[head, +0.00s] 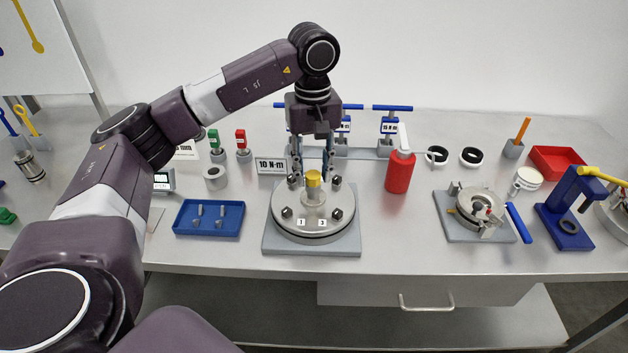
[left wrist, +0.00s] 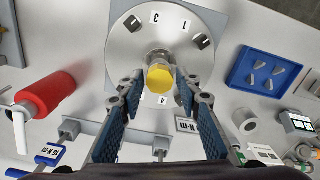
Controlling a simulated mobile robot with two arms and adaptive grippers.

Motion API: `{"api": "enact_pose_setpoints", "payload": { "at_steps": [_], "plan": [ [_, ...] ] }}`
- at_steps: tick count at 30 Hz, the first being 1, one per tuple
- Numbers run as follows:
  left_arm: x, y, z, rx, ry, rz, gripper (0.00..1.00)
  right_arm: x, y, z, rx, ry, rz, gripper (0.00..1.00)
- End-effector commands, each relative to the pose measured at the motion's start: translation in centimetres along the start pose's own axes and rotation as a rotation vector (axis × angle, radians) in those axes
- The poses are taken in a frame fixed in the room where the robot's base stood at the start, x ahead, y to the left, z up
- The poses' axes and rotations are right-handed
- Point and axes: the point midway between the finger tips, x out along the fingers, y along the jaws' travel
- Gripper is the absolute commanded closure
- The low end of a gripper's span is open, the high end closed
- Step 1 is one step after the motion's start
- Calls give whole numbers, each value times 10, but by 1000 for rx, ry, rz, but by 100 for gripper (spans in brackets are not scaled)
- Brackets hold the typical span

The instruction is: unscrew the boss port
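The boss port appears as a yellow hex-topped plug (head: 313,184) standing upright at the centre of a round steel lid (head: 313,226) with several dark bolts around it. It also shows in the left wrist view (left wrist: 160,77). The lid rests on a grey square base (head: 341,246). My left gripper (head: 313,174) points down over the lid, right by the plug. In the left wrist view its fingers (left wrist: 158,92) are spread, one on each side of the plug, with gaps visible. Nothing is held. My right gripper is in neither view.
A "10 N·m" sign (head: 271,166) and a rack of blue-handled tools (head: 388,125) stand behind the lid. A blue tray (head: 209,232) lies to the left. A red bottle (head: 400,172) and a clamp fixture (head: 476,212) stand to the right.

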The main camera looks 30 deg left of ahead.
Motion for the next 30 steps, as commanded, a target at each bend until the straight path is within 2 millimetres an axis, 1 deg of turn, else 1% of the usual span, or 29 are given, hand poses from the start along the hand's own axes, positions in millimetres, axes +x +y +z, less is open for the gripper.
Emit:
{"api": "enact_pose_setpoints", "payload": {
  "at_steps": [3, 8, 15, 19, 22, 28, 30],
  "plan": [
    [0, 0, 0, 75, 0, 0, 69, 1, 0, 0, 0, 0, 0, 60],
    [0, 0, 0, 134, 0, 0, 69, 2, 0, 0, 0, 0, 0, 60],
    [0, 0, 0, 396, 0, 0, 69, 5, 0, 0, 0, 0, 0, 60],
    [0, 0, 0, 507, 0, 0, 69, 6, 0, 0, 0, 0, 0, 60],
    [0, 0, 0, 541, 0, 0, 69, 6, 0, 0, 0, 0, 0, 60],
    [0, 0, 0, 544, 0, 0, 69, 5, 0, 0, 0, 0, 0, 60],
    [0, 0, 0, 543, 0, 0, 76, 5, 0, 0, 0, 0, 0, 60]
  ]
}}
